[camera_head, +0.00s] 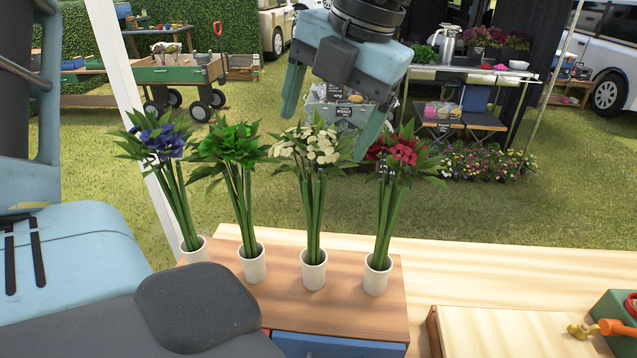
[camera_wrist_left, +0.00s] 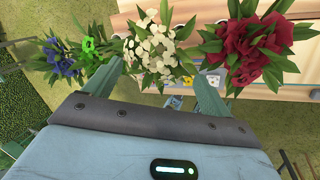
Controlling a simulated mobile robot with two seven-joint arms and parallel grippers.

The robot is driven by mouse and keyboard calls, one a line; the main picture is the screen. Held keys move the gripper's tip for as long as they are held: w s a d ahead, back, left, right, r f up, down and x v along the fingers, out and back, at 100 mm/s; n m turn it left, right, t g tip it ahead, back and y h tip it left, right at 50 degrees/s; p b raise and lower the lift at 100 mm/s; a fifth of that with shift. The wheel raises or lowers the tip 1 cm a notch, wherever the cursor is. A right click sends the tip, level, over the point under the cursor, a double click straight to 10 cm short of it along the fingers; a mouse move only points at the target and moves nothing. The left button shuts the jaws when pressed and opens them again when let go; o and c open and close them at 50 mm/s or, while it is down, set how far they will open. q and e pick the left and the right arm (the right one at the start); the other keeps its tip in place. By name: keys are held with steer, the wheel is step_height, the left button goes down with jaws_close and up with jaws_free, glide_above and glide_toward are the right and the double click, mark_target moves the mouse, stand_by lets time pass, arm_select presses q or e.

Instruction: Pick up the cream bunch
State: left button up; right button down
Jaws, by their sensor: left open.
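The cream bunch (camera_head: 310,148) has cream flowers, green leaves and long stems. It stands upright in a white cup (camera_head: 314,271), third from the left in a row. My left gripper (camera_head: 323,138) is open above it, pointing down, its fingers apart on either side of the flower heads. In the left wrist view the cream bunch (camera_wrist_left: 157,48) shows between and just beyond the fingertips of the left gripper (camera_wrist_left: 160,70). Whether the fingers touch leaves I cannot tell. My right gripper is not in view.
A blue bunch (camera_head: 160,141) and a green bunch (camera_head: 236,145) stand to the left, a red bunch (camera_head: 400,150) close to the right, each in a white cup. They share a wooden surface (camera_head: 350,315). A wooden board (camera_head: 510,335) and a green box (camera_head: 615,310) lie further right.

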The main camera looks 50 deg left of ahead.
mark_target(313, 158)
arm_select(q)
steer(key=shift+s+a+f, duration=0.1)
steer(key=shift+a+f, duration=0.05)
steer(key=shift+f, duration=0.3)
steer(key=shift+a+f, duration=0.25)
steer(key=shift+f, duration=0.45)
steer(key=shift+a+p+x, duration=0.1)
steer(key=shift+p+x, duration=0.25)
steer(key=shift+x, duration=0.8)
steer(key=shift+a+p+x, duration=0.15)
steer(key=shift+p+x, duration=0.2)
steer(key=shift+x, duration=0.8)
steer(key=shift+w+f, duration=0.2)
steer(key=shift+w, duration=0.05)
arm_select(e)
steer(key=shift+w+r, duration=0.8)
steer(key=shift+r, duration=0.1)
arm_select(q)
steer(key=shift+c, duration=0.2)
steer(key=c, duration=1.4)
steer(key=shift+o, duration=0.2)
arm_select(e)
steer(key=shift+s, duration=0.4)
arm_select(q)
steer(key=shift+r, duration=0.1)
